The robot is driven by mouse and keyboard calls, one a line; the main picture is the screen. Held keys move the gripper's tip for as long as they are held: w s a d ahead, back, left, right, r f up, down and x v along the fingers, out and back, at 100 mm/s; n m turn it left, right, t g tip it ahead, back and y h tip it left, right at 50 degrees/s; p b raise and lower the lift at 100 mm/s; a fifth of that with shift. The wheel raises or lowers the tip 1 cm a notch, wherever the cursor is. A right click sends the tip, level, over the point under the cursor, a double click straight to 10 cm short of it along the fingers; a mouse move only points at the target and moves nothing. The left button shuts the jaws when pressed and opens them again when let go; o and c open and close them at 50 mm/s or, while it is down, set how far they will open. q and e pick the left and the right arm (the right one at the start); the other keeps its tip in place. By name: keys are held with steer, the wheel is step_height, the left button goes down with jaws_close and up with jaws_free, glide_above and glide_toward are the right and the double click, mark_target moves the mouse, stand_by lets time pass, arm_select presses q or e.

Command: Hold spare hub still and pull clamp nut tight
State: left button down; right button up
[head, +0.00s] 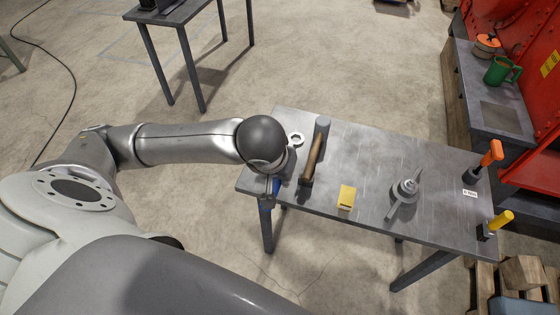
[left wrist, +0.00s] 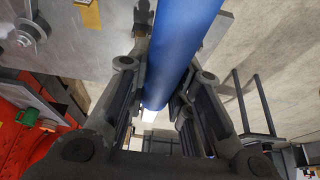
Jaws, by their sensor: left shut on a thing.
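The spare hub (head: 407,187) stands on the right half of the grey workbench, a stepped round metal part with a flat grey bar reaching toward the front beside it. It also shows in the left wrist view (left wrist: 28,35) at the upper left. I cannot tell the clamp nut apart on it at this size. My left gripper (left wrist: 158,95) is shut on a thick blue cylindrical handle (left wrist: 182,45) at the bench's left end, well away from the hub. In the head view the blue handle (head: 276,187) is mostly hidden by my wrist. My right gripper is not in view.
On the workbench (head: 365,150) lie a pale ring (head: 296,139), a hammer (head: 313,158) with a wooden handle, and a yellow block (head: 346,197). Orange-handled (head: 490,154) and yellow-handled (head: 498,222) tools stand at the right edge. A side shelf holds a green mug (head: 501,70).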

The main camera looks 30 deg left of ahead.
mark_target(279, 182)
arm_select(q)
steer(key=shift+s+d+r+p, duration=0.4)
steer(key=shift+s+r+p, duration=0.25)
steer(key=shift+p, duration=0.1)
steer(key=shift+s+d+r+p, duration=0.35)
steer(key=shift+s+r+p, duration=0.3)
steer(key=shift+p, duration=0.1)
steer(key=shift+f, duration=0.1)
steer(key=shift+w, duration=0.1)
steer(key=shift+w+f+b, duration=0.2)
steer(key=shift+b, duration=0.3)
steer(key=w+d+m+h+b, duration=0.1)
steer(key=w+m+b, duration=0.1)
steer(key=w+b, duration=0.5)
steer(key=shift+w+d+r+m+b, duration=0.3)
steer(key=shift+w+d+r+b, duration=0.1)
steer(key=shift+b, duration=0.4)
steer(key=shift+a, duration=0.1)
